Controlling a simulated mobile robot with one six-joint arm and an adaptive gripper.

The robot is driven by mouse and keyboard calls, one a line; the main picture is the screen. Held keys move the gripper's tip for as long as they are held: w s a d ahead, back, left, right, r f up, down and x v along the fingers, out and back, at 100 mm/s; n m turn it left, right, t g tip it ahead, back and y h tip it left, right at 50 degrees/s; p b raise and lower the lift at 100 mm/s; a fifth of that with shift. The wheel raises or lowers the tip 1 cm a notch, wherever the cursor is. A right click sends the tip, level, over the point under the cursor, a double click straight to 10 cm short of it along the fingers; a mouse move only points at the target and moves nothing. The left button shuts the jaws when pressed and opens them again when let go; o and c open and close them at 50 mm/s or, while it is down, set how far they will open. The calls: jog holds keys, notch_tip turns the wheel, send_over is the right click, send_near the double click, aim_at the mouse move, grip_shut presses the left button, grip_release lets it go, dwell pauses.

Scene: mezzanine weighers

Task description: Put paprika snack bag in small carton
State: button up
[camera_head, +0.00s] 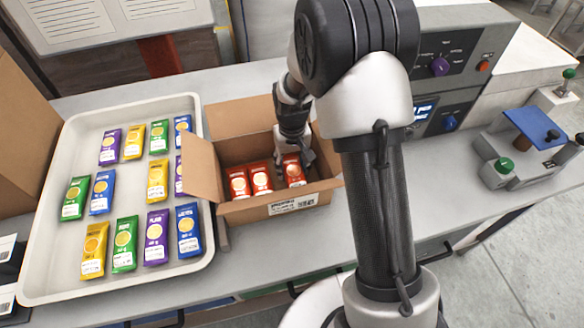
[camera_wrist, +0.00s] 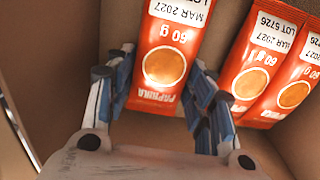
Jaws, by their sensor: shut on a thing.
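My gripper (camera_head: 296,150) reaches down into the small open cardboard carton (camera_head: 240,211). It is shut on a red-orange paprika snack bag (camera_head: 294,172), at the right part of the carton. In the wrist view, the fingers (camera_wrist: 163,92) stand on both sides of this bag (camera_wrist: 170,40), which reads "PAPRIKA" and "60 g". Two more paprika bags, the left one (camera_head: 239,184) and the middle one (camera_head: 261,179), lie side by side in the carton's left part. Whether the held bag touches the carton's floor, I cannot tell.
A cream tray (camera_head: 70,289) at left holds several purple, yellow, green and blue bags in loose rows. The carton's left flap (camera_head: 199,168) folds outward beside the tray. A grey control unit (camera_head: 455,65) and a weigher with a blue plate (camera_head: 532,125) stand at right.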

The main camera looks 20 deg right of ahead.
jog(key=shift+f, duration=0.25)
jog(key=o, duration=0.6)
jog(key=shift+f, duration=0.1)
jog(key=o, duration=0.5)
jog(key=shift+c, duration=0.2)
notch_tip(320, 180, up, 12)
jog(key=r+p, duration=0.1)
jog(key=p, duration=0.3)
notch_tip(320, 180, up, 8)
jog(key=t, duration=0.1)
send_over(292, 166)
jog(key=s, duration=0.4)
jog(key=s+r+t, duration=0.1)
jog(key=s+r, duration=0.3)
jog(key=s, duration=0.7)
jog(key=s+r+t, duration=0.2)
jog(key=s+r, duration=0.3)
jog(key=s, duration=0.6)
jog(key=shift+t, duration=0.3)
